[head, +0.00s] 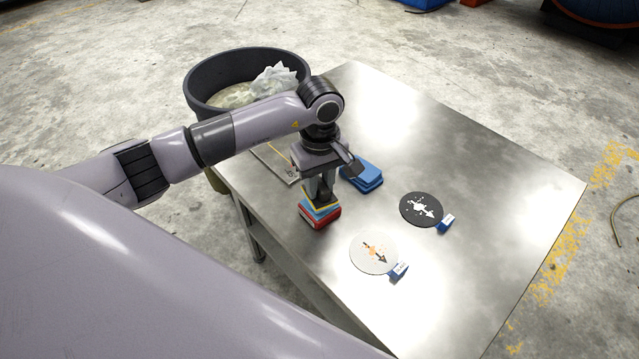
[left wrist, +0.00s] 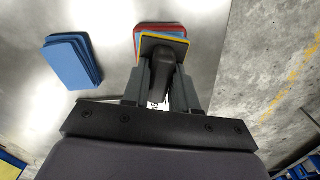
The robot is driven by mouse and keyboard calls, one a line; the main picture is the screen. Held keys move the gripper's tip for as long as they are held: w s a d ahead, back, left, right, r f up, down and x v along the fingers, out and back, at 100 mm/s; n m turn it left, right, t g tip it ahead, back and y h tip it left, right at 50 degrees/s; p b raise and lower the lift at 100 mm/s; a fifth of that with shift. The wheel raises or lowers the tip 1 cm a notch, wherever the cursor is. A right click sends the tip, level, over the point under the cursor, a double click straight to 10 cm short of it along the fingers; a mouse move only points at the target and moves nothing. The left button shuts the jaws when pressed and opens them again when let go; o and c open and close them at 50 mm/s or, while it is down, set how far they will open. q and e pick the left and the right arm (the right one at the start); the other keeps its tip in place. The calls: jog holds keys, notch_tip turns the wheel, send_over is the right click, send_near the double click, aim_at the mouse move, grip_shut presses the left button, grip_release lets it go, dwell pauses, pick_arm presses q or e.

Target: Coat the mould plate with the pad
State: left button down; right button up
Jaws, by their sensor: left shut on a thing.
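My left gripper (head: 322,190) points down over a small stack near the table's left edge. In the left wrist view its fingers (left wrist: 160,88) are shut on a dark handle (left wrist: 161,62). Under the handle is a pad with a yellow edge (left wrist: 181,44). Below it show a blue layer and a red layer (head: 321,221); whether the pad touches them I cannot tell. Two round plates lie flat on the table: a black one with white marks (head: 421,208) and a pale one with orange marks (head: 370,252). Which is the mould plate is not clear. My right gripper is not in view.
A pile of blue pads (head: 364,174) lies beside the gripper. Small blue labelled tags (head: 399,271) sit by the round plates. A dark bin (head: 205,76) with crumpled waste stands at the table's far left corner. The metal table (head: 480,180) is clear at the right.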

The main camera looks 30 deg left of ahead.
aim_at(320, 183)
pick_arm(q)
jog(key=shift+r+p, duration=1.15)
jog(key=shift+r, duration=1.4)
jog(key=shift+f, duration=0.1)
